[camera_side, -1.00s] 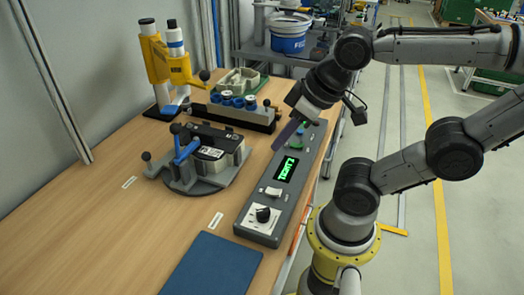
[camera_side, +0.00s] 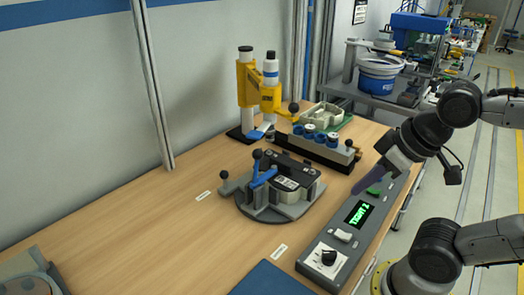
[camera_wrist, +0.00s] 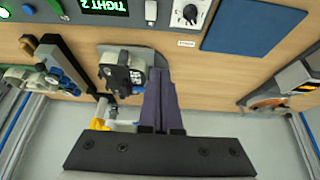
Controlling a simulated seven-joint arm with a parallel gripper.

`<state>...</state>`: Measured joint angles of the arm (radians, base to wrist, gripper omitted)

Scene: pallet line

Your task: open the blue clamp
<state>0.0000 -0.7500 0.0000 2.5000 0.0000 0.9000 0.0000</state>
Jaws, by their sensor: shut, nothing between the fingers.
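The blue clamp (camera_side: 264,178) is a small blue lever part with a dark ball knob, mounted on a round grey fixture (camera_side: 262,212). Beside it on the fixture sits a dark-topped housing with a white label (camera_side: 292,181). I cannot tell how firmly the clamp sits on it. My gripper (camera_side: 358,190) is shut and empty, its purple fingers hanging to the right of the fixture, over the control panel in the picture. In the wrist view the shut fingers (camera_wrist: 158,75) overlap the fixture's edge (camera_wrist: 152,54); the blue clamp is not clearly visible there.
The control panel (camera_side: 322,240) has a green "TIGHT 2" display, buttons and a knob. Behind the fixture stand a rack of blue-topped cylinders (camera_side: 325,152) and a yellow toggle press (camera_side: 247,85). A blue mat (camera_side: 272,282) lies in front.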

